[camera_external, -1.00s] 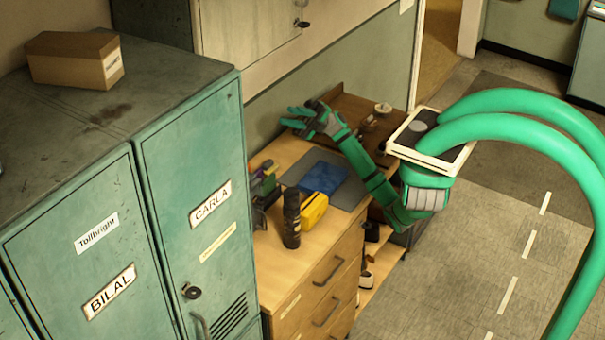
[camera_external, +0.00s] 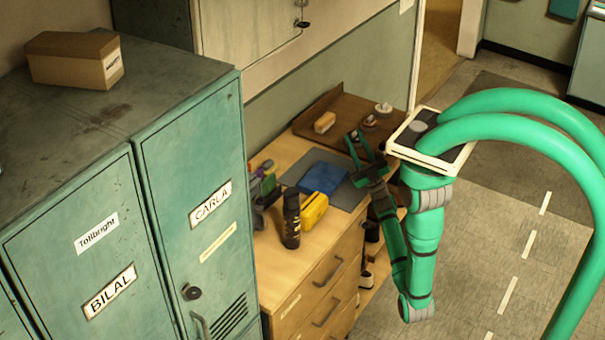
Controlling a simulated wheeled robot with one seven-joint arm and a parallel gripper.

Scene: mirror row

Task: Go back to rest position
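My gripper (camera_external: 357,147) is raised above the right part of the wooden counter, near the edge of the grey mat. Its two green fingers stand apart, with nothing seen between them. My arm is folded, with its elbow low in front of the drawers and the wrist pointing up and back toward the counter.
On the counter (camera_external: 272,228) are a blue cloth (camera_external: 322,178) on a grey mat (camera_external: 348,197), a yellow case (camera_external: 314,210), a black bottle (camera_external: 291,220) and a tan brush-like block (camera_external: 325,122) on a brown tray (camera_external: 345,108). Green lockers (camera_external: 190,190) stand left.

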